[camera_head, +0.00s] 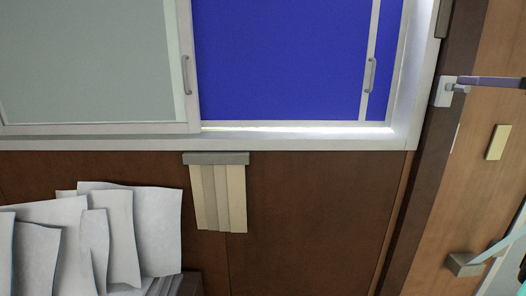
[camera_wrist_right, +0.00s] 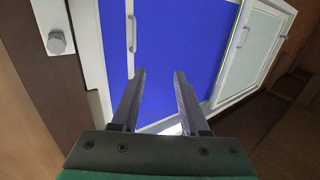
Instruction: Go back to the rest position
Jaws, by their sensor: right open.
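My right gripper (camera_wrist_right: 159,72) shows in the right wrist view. Its two dark fingers stand apart with nothing between them. Behind them is a blue panel (camera_wrist_right: 176,35) in a white frame, with a gap of unclear depth. The green wrist body shows along the bottom edge. In the head view I cannot make out either gripper clearly. My left gripper is not in view. No mushroom or tray shows in either view.
The head view shows the blue panel (camera_head: 280,60), a grey-green panel (camera_head: 85,60) and brown boarding (camera_head: 310,210). White sheets (camera_head: 155,230) are at lower left, pale strips (camera_head: 218,198) mid-bottom. A block with a purple strip (camera_head: 490,82) is at right.

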